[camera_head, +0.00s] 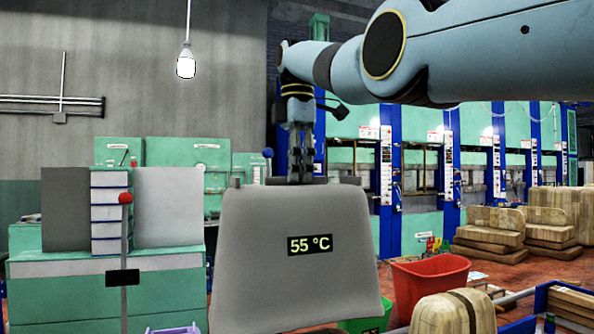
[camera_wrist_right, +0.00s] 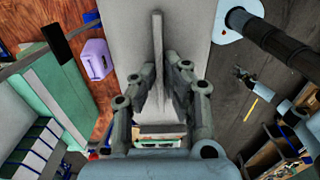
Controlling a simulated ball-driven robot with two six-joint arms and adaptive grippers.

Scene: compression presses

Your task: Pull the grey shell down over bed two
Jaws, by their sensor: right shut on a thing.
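The grey shell (camera_head: 300,285) stands at the lower middle of the head view, a tapered panel with a "55 °C" display (camera_head: 310,245). My right gripper (camera_head: 300,180) points down at its top edge and is shut on the bar there. In the right wrist view the two fingers (camera_wrist_right: 166,85) sit on either side of a thin upright grey bar (camera_wrist_right: 157,50) on the shell. My left gripper is not in view.
A post with a red knob (camera_head: 126,198) stands left of the shell. A red bin (camera_head: 430,282) and a strapped bale (camera_head: 453,314) stand to its right. Green cabinets (camera_head: 105,285) are at left; blue-and-green presses (camera_head: 425,220) line the back.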

